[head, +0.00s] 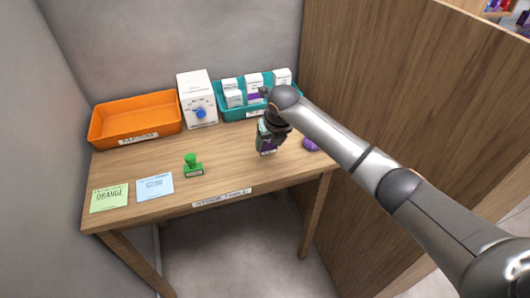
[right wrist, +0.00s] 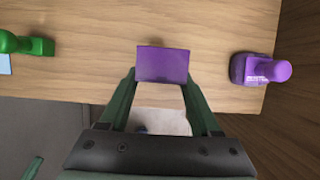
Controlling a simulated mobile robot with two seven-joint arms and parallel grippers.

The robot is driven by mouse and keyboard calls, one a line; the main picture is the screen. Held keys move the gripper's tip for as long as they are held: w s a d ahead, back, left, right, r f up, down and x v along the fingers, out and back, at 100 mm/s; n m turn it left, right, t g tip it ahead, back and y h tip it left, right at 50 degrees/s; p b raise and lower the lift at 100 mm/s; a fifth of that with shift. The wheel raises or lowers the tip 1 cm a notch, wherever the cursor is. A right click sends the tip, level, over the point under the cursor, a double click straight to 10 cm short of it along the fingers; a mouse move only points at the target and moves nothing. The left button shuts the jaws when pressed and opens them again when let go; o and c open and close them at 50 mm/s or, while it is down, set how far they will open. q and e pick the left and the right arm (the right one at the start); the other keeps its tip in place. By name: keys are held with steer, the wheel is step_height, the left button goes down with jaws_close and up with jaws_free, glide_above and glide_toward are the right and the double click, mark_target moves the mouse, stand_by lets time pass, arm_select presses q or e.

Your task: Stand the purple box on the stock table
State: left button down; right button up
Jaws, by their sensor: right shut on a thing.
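My right gripper (head: 266,138) is over the right part of the wooden stock table (head: 228,172), which has a label on its front edge. In the right wrist view the gripper (right wrist: 162,84) is shut on the purple box (right wrist: 162,64), with one finger on each side. The box shows a purple end and a white body between the fingers. In the head view the gripper mostly hides it; I cannot tell whether it touches the table. My left gripper is not in view.
A purple stamp (head: 310,144) stands right of the gripper and a green stamp (head: 193,168) to its left. An orange tray (head: 135,117), a white device with a blue dial (head: 198,98) and a teal tray of boxes (head: 236,113) line the back. Cards lie front left.

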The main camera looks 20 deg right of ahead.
mark_target(266, 152)
steer(key=shift+w+a+f, duration=0.1)
steer(key=shift+a+f, duration=0.25)
steer(key=shift+f, duration=0.1)
steer(key=shift+a+f, duration=0.15)
steer(key=shift+f, duration=1.6)
steer(key=shift+f, duration=0.1)
steer(key=o, duration=1.3)
